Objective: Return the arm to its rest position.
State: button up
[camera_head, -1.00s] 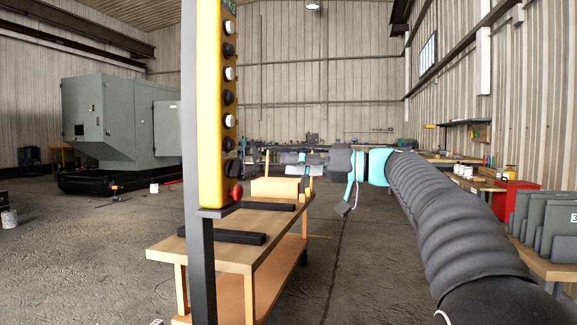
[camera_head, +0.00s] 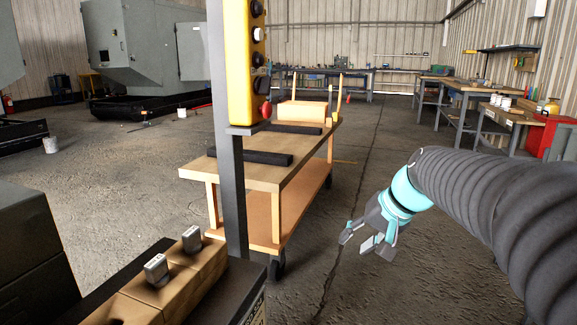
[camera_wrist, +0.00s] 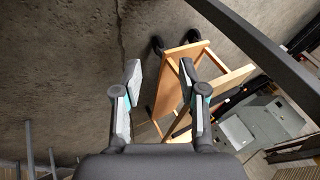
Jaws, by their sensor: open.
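My gripper (camera_head: 362,246) is at the end of my sleeved arm, in the right half of the head view. It is open and empty, pointing down and to the left over bare floor. It stands apart from the wooden cart (camera_head: 245,170), which is to its left. In the wrist view, the two fingers of my gripper (camera_wrist: 162,92) are spread, with floor and the tilted-looking cart (camera_wrist: 176,80) beyond them.
A yellow button box (camera_head: 237,70) on a grey post (camera_head: 234,190) stands left of my arm. Wooden blocks with metal parts (camera_head: 155,268) lie at the lower left. Workbenches (camera_head: 470,88) and a red cabinet (camera_head: 556,138) stand at the right. Floor around my gripper is clear.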

jog(key=s+f+n+h, duration=0.1)
jog(key=s+f+h, duration=0.1)
jog(key=s, duration=0.9)
jog(key=s+d+f+n+h+p, duration=0.1)
jog(key=s+f, duration=0.3)
jog(key=s, duration=0.7)
jog(key=shift+s+d+n+t+h, duration=0.25)
jog(key=shift+n+t+h, duration=0.15)
jog(key=shift+h, duration=0.4)
